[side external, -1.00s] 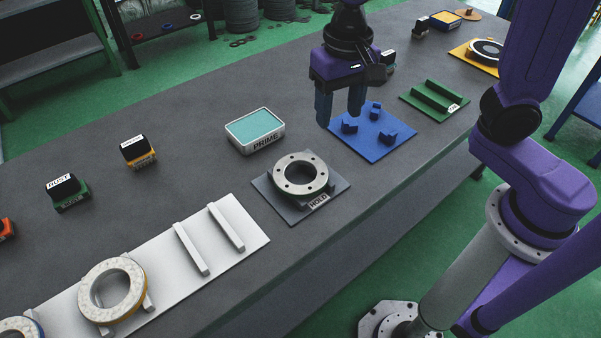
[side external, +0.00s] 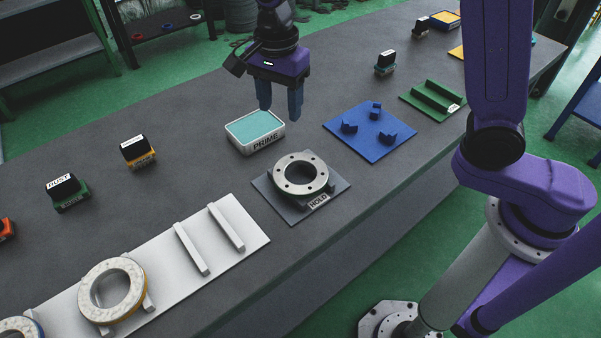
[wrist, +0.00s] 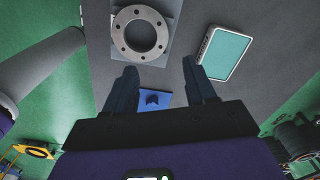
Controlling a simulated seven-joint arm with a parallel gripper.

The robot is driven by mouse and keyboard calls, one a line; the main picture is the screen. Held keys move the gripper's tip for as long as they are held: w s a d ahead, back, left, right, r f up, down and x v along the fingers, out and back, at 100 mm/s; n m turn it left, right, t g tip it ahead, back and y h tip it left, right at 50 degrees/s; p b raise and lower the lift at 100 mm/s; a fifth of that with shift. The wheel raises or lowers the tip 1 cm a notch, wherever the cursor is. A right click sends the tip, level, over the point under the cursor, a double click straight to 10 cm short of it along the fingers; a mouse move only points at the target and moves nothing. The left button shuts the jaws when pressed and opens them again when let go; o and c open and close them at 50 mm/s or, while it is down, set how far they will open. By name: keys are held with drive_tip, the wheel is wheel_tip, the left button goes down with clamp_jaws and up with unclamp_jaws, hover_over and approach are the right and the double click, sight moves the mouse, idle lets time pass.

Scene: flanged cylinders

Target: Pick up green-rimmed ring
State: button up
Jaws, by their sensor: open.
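A grey metal ring (side external: 301,173) with bolt holes in its flange sits on the dark HOLD plate (side external: 275,207). I cannot make out a green rim on it. The ring also shows at the top of the wrist view (wrist: 122,45). A pale ring with a yellow rim (side external: 136,283) rests on the white rack (side external: 245,225), and a blue-rimmed ring (side external: 35,325) is cut off at the lower left. My gripper (side external: 280,113) is open and empty, pointing down above the table by the PRIME tray, clear of every ring. Its fingers (wrist: 160,78) are spread in the wrist view.
The PRIME tray (side external: 272,142) with its teal pad stands close to my gripper. A blue plate with pegs (side external: 348,144) and a green slotted block (side external: 450,92) lie to the right. Several stamps, including the DUST one (side external: 63,184), stand along the table's far side.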

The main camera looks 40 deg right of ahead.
hover_over(282, 164)
drive_tip(key=f, duration=1)
drive_tip(key=shift+s, duration=0.3)
drive_tip(key=shift+w+f, duration=0.2)
drive_tip(key=shift+f, duration=2.55)
clamp_jaws()
